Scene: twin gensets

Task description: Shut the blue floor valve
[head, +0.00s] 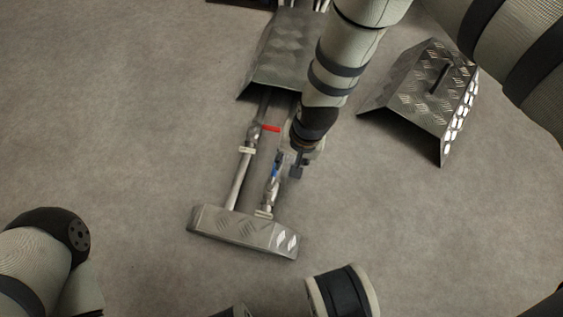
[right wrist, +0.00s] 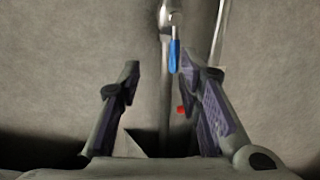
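The blue floor valve has a small blue lever (head: 275,169) on the right-hand pipe near the floor, and the lever looks roughly in line with the pipe. In the right wrist view the blue lever (right wrist: 173,56) shows just beyond the fingertips, closer to the right-hand finger. My right gripper (head: 297,165) is beside the lever, to its right in the head view. In the right wrist view the right gripper (right wrist: 160,68) is open with nothing between its fingers; I cannot tell whether it touches the lever. My left gripper is out of view.
A red lever (head: 270,128) sits on the neighbouring left pipe (head: 238,180). A low tread-plate cover (head: 230,228) spans the near pipe ends, and another cover (head: 285,55) lies over the far ends. A loose cover with a handle (head: 420,85) stands right. The floor at left is clear.

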